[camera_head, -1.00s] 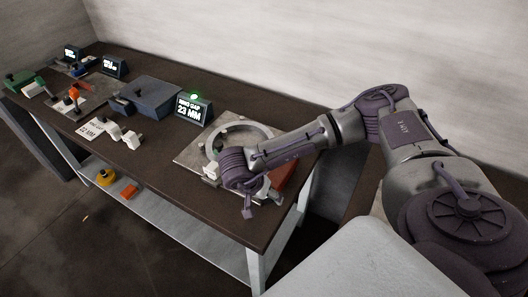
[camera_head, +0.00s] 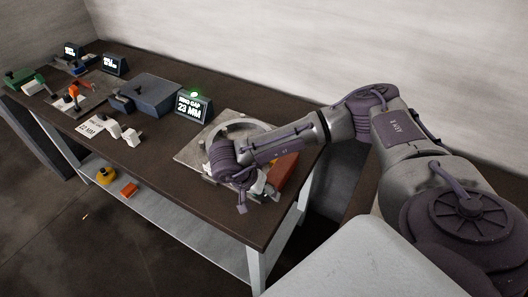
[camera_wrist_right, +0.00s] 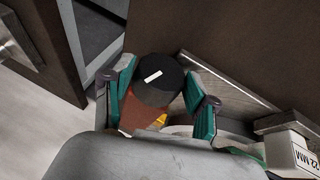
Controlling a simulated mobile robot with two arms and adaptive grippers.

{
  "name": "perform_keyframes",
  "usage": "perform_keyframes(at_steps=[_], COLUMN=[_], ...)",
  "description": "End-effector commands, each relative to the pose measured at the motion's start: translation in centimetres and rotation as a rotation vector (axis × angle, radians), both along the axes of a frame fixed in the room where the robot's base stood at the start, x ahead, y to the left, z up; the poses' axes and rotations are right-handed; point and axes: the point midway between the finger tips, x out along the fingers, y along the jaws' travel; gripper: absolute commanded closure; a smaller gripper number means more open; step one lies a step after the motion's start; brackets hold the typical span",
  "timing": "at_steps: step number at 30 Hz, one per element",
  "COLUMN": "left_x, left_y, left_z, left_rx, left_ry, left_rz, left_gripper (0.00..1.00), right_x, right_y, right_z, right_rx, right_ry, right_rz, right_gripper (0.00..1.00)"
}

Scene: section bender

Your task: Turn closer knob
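In the right wrist view a round black knob (camera_wrist_right: 160,85) with a white mark line shows between the two teal finger pads of my right gripper (camera_wrist_right: 160,96). The fingers stand apart on either side of it, very close to its sides; firm contact cannot be made out. In the head view my right gripper (camera_head: 241,205) points down at the front of the plate with the ring-shaped part (camera_head: 184,155) at the table's near end. The knob is hidden there behind my wrist. My left gripper is not in view.
A display (camera_head: 194,106) reads ring gap 23 MM, with a green light above. A blue box (camera_head: 152,95), white parts (camera_head: 131,139) and other fixtures stand farther along the dark table (camera_head: 165,180).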

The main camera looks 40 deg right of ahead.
Motion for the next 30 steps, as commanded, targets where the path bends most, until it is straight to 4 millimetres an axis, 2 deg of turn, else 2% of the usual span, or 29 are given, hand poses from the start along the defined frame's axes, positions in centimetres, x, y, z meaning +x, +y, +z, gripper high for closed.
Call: perform_keyframes(at_steps=[1, 3, 12, 16, 30], left_x=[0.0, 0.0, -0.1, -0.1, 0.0], left_y=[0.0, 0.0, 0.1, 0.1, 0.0], left_z=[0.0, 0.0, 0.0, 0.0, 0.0], left_rx=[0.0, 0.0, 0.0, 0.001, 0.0], left_ry=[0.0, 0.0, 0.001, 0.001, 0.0], left_rz=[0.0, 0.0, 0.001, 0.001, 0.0], left_gripper=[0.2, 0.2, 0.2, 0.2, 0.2], right_x=[0.0, 0.0, 0.0, 0.1, 0.5], right_y=[0.0, 0.0, 0.0, 0.5, 4.5], right_z=[0.0, 0.0, 0.1, 0.9, 9.0], right_rx=[0.001, 0.0, 0.0, 0.002, 0.003], right_ry=[-0.001, -0.001, -0.001, -0.004, -0.004], right_rz=[0.0, -0.001, -0.001, 0.001, 0.002], right_gripper=[0.3, 0.19, 0.19, 0.19, 0.19])
